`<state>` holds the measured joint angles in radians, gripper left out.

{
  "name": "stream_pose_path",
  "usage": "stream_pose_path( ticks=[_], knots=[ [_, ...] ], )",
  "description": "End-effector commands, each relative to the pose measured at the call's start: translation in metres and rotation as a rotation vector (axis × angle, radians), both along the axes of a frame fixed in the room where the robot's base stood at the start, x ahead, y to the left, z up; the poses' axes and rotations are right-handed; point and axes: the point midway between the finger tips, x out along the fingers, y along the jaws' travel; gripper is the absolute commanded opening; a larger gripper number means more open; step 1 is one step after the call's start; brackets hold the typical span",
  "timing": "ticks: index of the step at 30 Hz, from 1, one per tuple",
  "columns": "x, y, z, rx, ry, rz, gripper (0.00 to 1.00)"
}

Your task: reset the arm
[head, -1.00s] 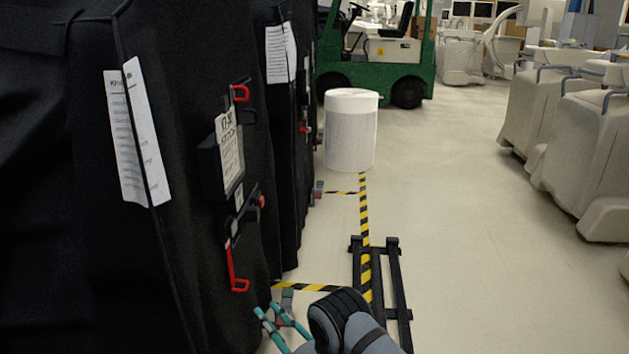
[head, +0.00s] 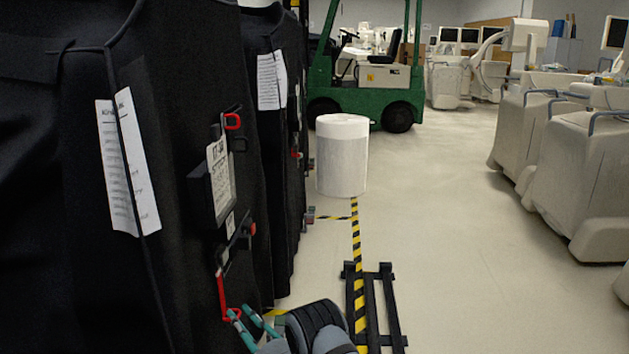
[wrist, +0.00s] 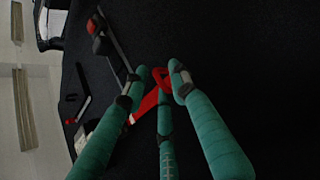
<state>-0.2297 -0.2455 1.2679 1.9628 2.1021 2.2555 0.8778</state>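My gripper (head: 240,312), with teal fingers, is at the bottom of the head view, at the lower end of a red handle (head: 221,291) on the near black-covered cart (head: 75,230). In the wrist view, my fingers (wrist: 160,74) stand apart around the end of the red handle (wrist: 143,107), with no firm grip visible. I cannot tell whether they touch it. A second red handle (head: 233,121) is higher on the same cart, above a black sign holder (head: 198,190) with a printed card.
A second covered cart (head: 268,150) stands behind the near one. A white drum (head: 342,160) and a green forklift (head: 390,97) are farther back. A black floor frame (head: 391,310) lies right of my gripper. Beige machines (head: 590,165) line the right; the floor between is clear.

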Motion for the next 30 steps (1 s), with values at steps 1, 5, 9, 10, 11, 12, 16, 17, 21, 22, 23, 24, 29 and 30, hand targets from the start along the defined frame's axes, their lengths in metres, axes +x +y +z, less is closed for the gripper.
stream_pose_path(
  ticks=[1,5,9,10,11,12,16,17,21,22,23,24,29,30],
  knots=[
    [0.004,0.004,0.001,0.001,-0.003,0.001,0.26],
    [0.010,0.008,0.002,0.001,-0.001,-0.001,0.26],
    [0.012,0.009,0.002,0.000,0.002,-0.001,0.26],
    [0.012,0.009,0.002,0.000,0.002,-0.001,0.26],
    [0.012,0.009,0.002,0.000,0.002,-0.001,0.26],
    [0.012,0.009,0.002,0.000,0.002,-0.001,0.26],
    [0.012,0.009,0.002,0.000,0.002,-0.001,0.26],
    [0.012,0.009,0.002,0.000,0.002,-0.001,0.26],
    [0.014,0.007,0.006,0.000,-0.005,-0.007,0.26],
    [0.015,0.006,0.008,0.001,-0.008,-0.010,0.26],
    [0.017,0.004,0.010,0.001,-0.012,-0.014,0.26],
    [0.019,0.002,0.014,0.001,-0.018,-0.020,0.26],
    [0.032,-0.013,0.035,0.004,-0.054,-0.057,0.26],
    [0.036,-0.019,0.041,0.005,-0.066,-0.069,0.26]
  ],
)
